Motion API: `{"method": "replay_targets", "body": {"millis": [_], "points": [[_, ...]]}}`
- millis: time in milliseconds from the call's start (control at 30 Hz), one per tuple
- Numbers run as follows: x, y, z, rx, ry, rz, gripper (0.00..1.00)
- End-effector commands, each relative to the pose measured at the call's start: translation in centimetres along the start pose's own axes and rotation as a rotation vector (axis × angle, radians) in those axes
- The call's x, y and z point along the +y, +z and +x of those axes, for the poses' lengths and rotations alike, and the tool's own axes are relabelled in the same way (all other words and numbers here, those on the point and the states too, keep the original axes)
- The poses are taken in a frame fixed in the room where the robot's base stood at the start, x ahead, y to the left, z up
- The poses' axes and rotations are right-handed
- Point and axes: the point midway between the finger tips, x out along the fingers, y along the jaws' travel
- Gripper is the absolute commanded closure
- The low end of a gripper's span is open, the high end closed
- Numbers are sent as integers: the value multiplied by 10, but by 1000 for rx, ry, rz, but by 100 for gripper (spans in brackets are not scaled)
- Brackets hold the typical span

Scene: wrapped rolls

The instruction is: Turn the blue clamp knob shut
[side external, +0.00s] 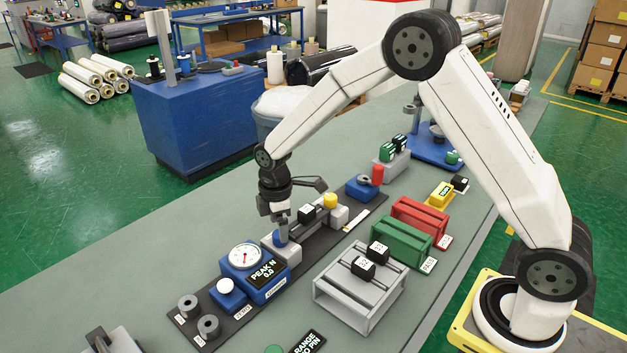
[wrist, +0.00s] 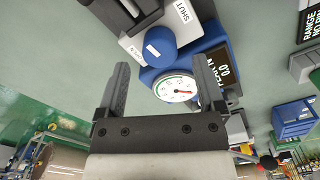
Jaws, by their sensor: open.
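The blue clamp knob (wrist: 160,43) is round, with a short white mark on its face, and sits on a grey block. In the wrist view the mark lies on the side toward the OPEN label (wrist: 134,53); the SHUT label (wrist: 183,11) is at the upper right. My gripper (wrist: 160,62) is open, one finger to each side of the knob in the picture. I cannot tell whether the fingers touch it. In the side view my gripper (side external: 282,228) points down over the knob (side external: 280,239) and partly hides it.
A blue force gauge (side external: 245,262) with a dial and a PEAK N 0.0 display stands close to the clamp. A black dark-topped carriage (side external: 306,213) and yellow-capped part (side external: 330,201) sit on the other side. A grey rack (side external: 340,305) stands nearer the front.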

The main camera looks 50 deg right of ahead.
Motion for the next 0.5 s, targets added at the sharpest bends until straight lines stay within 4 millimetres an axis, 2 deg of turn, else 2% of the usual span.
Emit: {"method": "replay_targets", "body": {"millis": [100, 300, 500], "points": [[0, 0, -17, 2, 3, 0, 13], [0, 0, -39, 1, 2, 0, 13], [0, 0, -47, 1, 1, 0, 13]]}}
